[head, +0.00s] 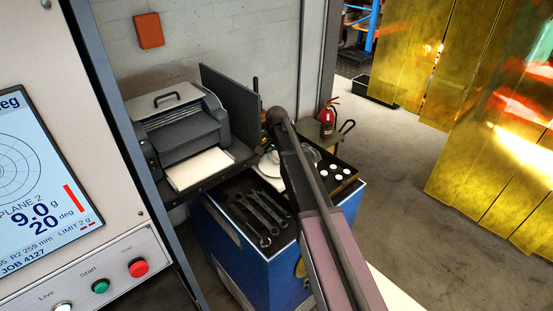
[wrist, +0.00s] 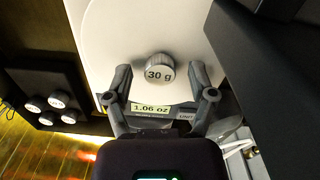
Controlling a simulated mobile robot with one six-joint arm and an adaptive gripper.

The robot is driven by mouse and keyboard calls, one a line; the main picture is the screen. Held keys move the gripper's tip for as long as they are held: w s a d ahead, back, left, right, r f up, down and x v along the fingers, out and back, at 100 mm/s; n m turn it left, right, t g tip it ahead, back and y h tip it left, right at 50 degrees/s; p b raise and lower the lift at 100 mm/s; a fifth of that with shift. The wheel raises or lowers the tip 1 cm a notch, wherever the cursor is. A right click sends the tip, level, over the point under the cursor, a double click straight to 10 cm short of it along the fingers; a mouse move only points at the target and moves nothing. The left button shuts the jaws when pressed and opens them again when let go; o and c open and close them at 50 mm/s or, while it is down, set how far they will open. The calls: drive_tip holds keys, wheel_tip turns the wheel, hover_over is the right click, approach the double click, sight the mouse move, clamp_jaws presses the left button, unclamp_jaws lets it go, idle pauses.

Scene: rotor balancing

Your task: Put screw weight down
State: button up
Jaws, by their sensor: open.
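A round metal screw weight (wrist: 159,70) marked "30 g" sits on the white scale pan (wrist: 110,40) in the wrist view. My gripper (wrist: 161,82) is open, with one finger on each side of the weight and a gap showing at both sides. The scale display (wrist: 150,108) below it reads 1.06 oz. In the head view my arm covers the gripper and the weight; only part of the pale scale (head: 268,168) shows beside it.
A dark tray with several white-topped weights (wrist: 57,101) lies left of the scale. The blue cabinet (head: 235,250) carries a drawer of wrenches (head: 262,215). A printer (head: 180,125) stands to the left, with a dark upright panel (head: 232,105) beside it.

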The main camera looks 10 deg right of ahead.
sight(277, 159)
drive_tip(key=shift+r, duration=0.15)
wheel_tip(277, 159, up, 12)
drive_tip(key=p, duration=1.2)
idle(0.8)
drive_tip(key=s+d+n, duration=0.3)
drive_tip(key=s+n, duration=0.1)
drive_tip(key=s, duration=1.1)
drive_tip(key=s+d+n, duration=0.2)
drive_tip(key=s+n, duration=0.3)
drive_tip(key=s, duration=1)
drive_tip(key=shift+d, duration=0.4)
wheel_tip(277, 159, down, 14)
drive_tip(key=b, duration=1.3)
drive_tip(key=shift+r, duration=0.25)
